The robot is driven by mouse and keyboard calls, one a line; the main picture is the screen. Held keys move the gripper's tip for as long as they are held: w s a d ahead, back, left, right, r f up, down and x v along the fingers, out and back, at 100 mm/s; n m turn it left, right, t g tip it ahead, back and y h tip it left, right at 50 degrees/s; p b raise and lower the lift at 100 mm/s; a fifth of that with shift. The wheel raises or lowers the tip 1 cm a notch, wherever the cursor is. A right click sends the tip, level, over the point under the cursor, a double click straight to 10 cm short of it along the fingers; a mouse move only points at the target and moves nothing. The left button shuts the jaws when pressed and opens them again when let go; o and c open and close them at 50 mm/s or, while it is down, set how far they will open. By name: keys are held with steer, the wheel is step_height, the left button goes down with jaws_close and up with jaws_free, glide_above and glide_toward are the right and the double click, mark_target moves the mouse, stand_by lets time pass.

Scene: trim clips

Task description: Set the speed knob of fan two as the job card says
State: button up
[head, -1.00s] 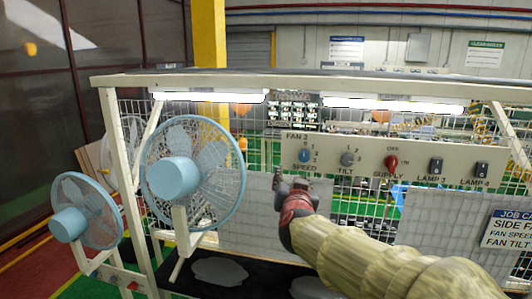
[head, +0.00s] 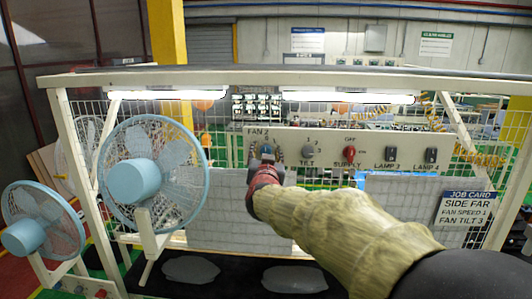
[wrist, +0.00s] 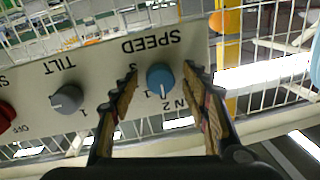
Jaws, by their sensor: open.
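The control panel (head: 410,145) bears the label FAN 2. Its blue speed knob (wrist: 160,78) shows in the wrist view, where the panel lettering is upside down. A pale mark on the knob points down in that picture, close to a printed 1. My gripper (wrist: 161,76) is open, with one finger on each side of the knob; I cannot tell whether they touch it. In the head view my gripper (head: 266,163) partly covers the knob (head: 266,149). The job card (head: 467,207) reads side far, fan speed 1, fan tilt 3.
Right of the speed knob are a grey tilt knob (head: 307,151), a red supply knob (head: 349,153) and the lamp 3 (head: 391,155) and lamp 4 (head: 430,155) switches. Two blue fans, one large (head: 134,180) and one smaller (head: 26,234), stand at left.

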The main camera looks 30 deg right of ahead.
steer(key=c, duration=0.3)
steer(key=c, duration=0.7)
steer(key=shift+c, duration=0.8)
steer(key=shift+m+b, duration=0.4)
steer(key=shift+b, duration=0.25)
steer(key=shift+f+m+b, duration=0.1)
steer(key=shift+m+b, duration=3.5)
steer(key=shift+b, duration=0.35)
